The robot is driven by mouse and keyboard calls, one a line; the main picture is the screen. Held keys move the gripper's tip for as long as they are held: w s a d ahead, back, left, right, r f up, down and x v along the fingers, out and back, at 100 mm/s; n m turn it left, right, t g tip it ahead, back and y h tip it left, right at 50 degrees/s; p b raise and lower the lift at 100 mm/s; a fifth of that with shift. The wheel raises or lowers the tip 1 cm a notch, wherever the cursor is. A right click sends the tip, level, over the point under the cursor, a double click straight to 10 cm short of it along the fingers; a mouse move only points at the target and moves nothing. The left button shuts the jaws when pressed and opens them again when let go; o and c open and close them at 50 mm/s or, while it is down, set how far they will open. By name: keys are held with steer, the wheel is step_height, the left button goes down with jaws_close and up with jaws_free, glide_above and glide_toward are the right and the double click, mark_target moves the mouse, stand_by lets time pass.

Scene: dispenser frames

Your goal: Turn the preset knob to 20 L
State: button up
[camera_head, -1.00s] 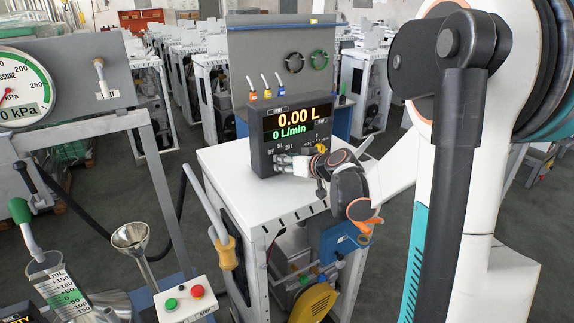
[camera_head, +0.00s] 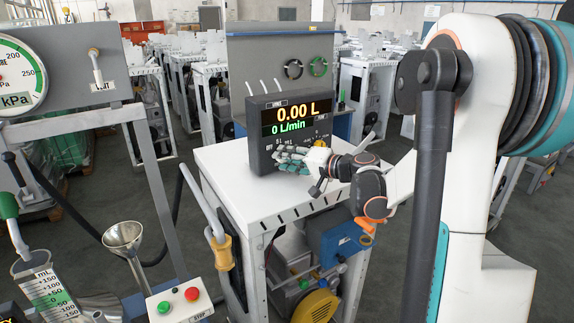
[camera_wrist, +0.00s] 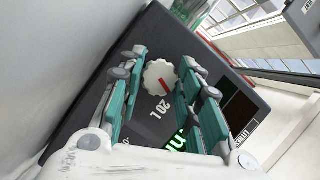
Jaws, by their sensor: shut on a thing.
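The dispenser (camera_head: 258,160) is a dark box with a lit display reading 0.00 L and 0 L/min. It stands on a white cabinet. My gripper (camera_head: 290,158) is at the lower front of the dispenser and hides the knob in the head view. In the wrist view, the white preset knob (camera_wrist: 153,72) has a scalloped rim and a red pointer line. Other preset labels are mostly hidden.
A yellow-handled nozzle (camera_head: 222,252) hangs at the cabinet's left side. A metal funnel (camera_head: 124,236) and a box with green and red buttons (camera_head: 178,303) stand at lower left. The white cabinet top (camera_head: 232,190) is clear left of the gripper.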

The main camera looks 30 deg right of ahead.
steer(key=m+t+y+b, duration=0.1)
steer(key=m+b, duration=0.1)
steer(key=m, duration=0.2)
steer(key=shift+f+b, duration=0.15)
steer(key=shift+b, duration=0.25)
steer(key=shift+m+t, duration=0.3)
steer(key=shift+m, duration=0.1)
steer(key=o, duration=1)
steer(key=shift+o, duration=0.2)
steer(key=v, duration=1.2)
steer(key=shift+d+f, duration=0.1)
steer(key=shift+d, duration=0.05)
steer(key=shift+w, duration=0.1)
